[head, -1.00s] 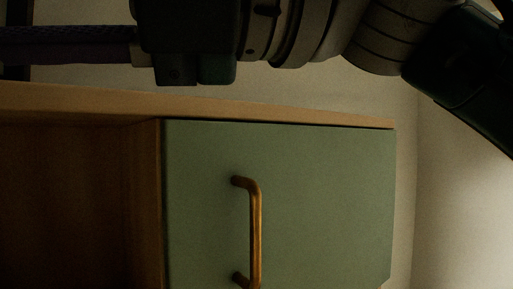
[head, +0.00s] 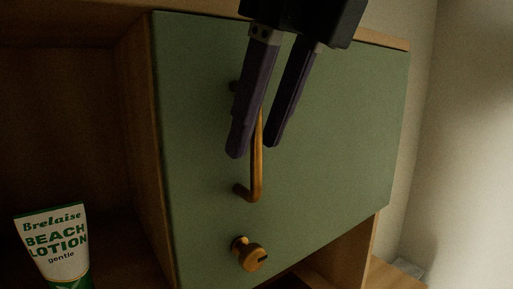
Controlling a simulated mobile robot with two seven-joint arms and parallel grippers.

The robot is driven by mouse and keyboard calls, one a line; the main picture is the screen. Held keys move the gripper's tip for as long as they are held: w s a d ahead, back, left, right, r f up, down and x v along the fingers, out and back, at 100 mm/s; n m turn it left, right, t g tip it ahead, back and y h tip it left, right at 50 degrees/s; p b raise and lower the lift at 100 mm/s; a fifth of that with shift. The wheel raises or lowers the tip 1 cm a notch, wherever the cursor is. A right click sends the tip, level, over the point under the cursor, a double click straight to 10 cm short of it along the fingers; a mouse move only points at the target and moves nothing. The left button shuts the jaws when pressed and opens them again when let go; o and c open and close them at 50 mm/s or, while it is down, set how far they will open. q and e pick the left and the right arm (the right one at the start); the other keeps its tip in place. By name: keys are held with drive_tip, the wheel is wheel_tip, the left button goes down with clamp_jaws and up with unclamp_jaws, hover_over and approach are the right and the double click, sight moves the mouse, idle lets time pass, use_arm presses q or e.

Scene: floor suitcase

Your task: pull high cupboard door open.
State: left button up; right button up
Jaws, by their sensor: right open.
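The cupboard door (head: 330,150) is a flat green panel on a wooden cupboard, and it appears closed. A brass bar handle (head: 257,172) runs upright near its left side, and a round brass knob (head: 249,254) sits below it. My right gripper (head: 254,148) comes in from the top with its two dark fingers open and pointing down. In the picture the fingers lie on either side of the handle's bar, with the left finger covering its upper part. I cannot tell whether they touch it. My left gripper is not in view.
An open wooden compartment (head: 60,120) lies left of the door, with a white and green beach lotion tube (head: 55,245) in it. A pale wall (head: 465,150) stands at the right. Another open space shows under the door.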

drive_tip(key=shift+x, duration=0.75)
clamp_jaws()
idle(0.9)
